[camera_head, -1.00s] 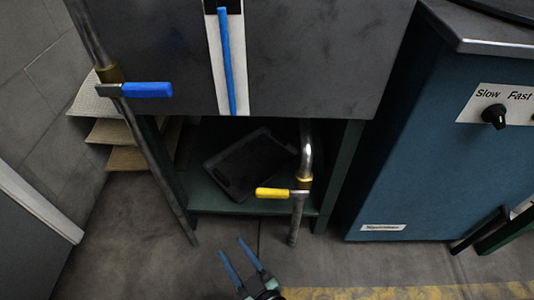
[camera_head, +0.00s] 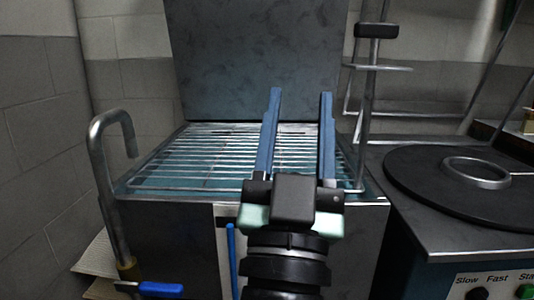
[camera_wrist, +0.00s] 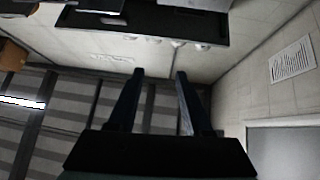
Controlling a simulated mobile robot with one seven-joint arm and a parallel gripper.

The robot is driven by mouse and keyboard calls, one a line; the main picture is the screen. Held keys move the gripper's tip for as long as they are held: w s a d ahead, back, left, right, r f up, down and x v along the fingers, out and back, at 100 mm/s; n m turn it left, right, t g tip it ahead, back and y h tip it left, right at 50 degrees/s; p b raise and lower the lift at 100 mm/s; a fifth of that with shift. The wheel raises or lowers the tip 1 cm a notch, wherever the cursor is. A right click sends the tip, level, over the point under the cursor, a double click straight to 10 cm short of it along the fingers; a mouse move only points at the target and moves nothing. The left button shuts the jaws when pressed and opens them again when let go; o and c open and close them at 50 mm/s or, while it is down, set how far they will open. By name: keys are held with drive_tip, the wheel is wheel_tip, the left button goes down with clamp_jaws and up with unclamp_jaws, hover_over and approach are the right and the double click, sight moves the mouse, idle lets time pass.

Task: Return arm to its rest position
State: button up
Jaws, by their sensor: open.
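My gripper (camera_head: 299,95) stands upright in the middle of the head view, its two long blue fingers pointing up. The fingers are apart with nothing between them. They appear in front of the wire grid (camera_head: 200,165) of the dark metal machine and partly hide it. In the wrist view my gripper (camera_wrist: 155,75) also shows two dark, spread fingers, with wall and ceiling beyond them and nothing held.
A raised dark lid (camera_head: 255,60) stands behind the grid. A curved metal pipe (camera_head: 103,170) with a blue-handled valve (camera_head: 160,289) is at left. At right are a metal stand (camera_head: 368,90) and a round black plate (camera_head: 440,190) bearing a metal ring (camera_head: 476,172).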

drive_tip(key=s+a+r+n+t+y+p, duration=0.1)
drive_tip(key=s+a+r+n+y+p, duration=0.2)
drive_tip(key=r, duration=0.5)
drive_tip(key=s+r+t+y+p, duration=0.1)
drive_tip(key=s+r+y+p, duration=0.1)
drive_tip(key=s+r, duration=0.5)
wheel_tip(320, 180, up, 36)
drive_tip(key=w+p, duration=0.2)
drive_tip(key=p, duration=3.3)
drive_tip(key=shift+a+f, duration=0.15)
drive_tip(key=shift+f, duration=0.1)
